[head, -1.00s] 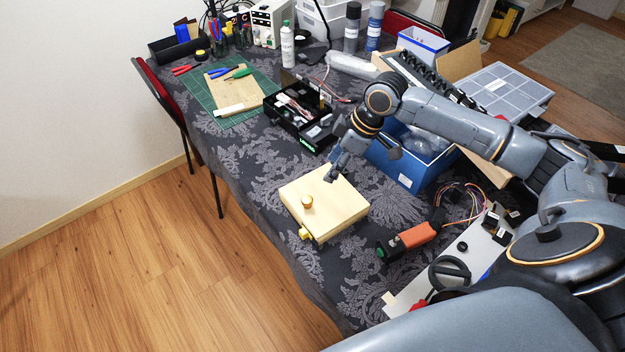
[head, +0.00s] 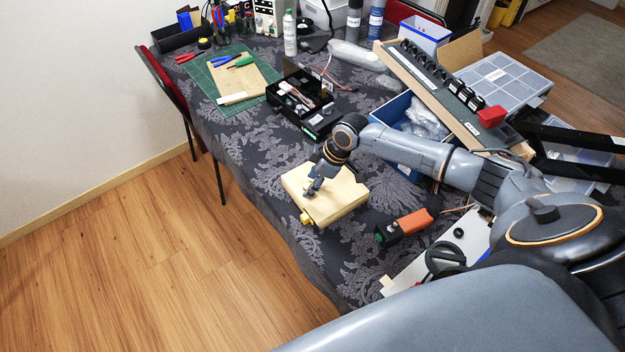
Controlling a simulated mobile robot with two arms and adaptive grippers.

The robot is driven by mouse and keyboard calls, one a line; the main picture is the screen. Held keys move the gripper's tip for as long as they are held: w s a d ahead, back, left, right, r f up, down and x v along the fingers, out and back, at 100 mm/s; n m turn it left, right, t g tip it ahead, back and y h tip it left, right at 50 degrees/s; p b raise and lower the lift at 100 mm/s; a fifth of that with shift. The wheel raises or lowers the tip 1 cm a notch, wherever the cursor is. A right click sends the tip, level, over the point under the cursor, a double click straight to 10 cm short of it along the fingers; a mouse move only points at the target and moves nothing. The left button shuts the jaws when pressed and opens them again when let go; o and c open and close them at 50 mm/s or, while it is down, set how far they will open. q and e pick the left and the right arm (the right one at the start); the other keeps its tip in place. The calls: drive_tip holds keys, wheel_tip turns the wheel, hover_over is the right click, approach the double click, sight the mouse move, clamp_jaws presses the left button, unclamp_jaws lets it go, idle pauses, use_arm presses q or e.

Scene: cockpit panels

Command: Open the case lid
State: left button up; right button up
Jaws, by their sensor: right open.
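A pale wooden case (head: 345,195) sits on the patterned cloth near the table's front edge, with its lid shut. A yellow fitting (head: 306,218) is on its front side. My right gripper (head: 313,189) is open and over the left part of the lid, its fingers pointing down. It covers the spot of the lid's round knob, so I cannot tell whether the fingers touch the knob or stand around it. My left gripper is out of view.
An open black box (head: 318,122) of small parts lies behind the case. A blue bin (head: 397,110) stands behind my right arm. An orange and black device (head: 409,226) lies to the right. The cloth left of the case is clear.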

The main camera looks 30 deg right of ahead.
sight(329, 183)
drive_tip(key=shift+c, duration=0.4)
clamp_jaws()
drive_tip(key=shift+d+r+y+b, duration=0.7)
drive_tip(key=shift+r+y+b, duration=0.1)
drive_tip(key=shift+r+y, duration=0.25)
use_arm(q)
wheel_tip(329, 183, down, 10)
drive_tip(key=b, duration=0.8)
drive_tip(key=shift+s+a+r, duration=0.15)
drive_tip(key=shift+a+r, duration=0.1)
use_arm(e)
drive_tip(key=d+r+m+y, duration=0.1)
drive_tip(key=d+r+y, duration=0.4)
drive_tip(key=d+r, duration=0.1)
drive_tip(key=shift+w+d, duration=0.35)
drive_tip(key=shift+d, duration=0.1)
drive_tip(key=shift+o, duration=0.4)
unclamp_jaws()
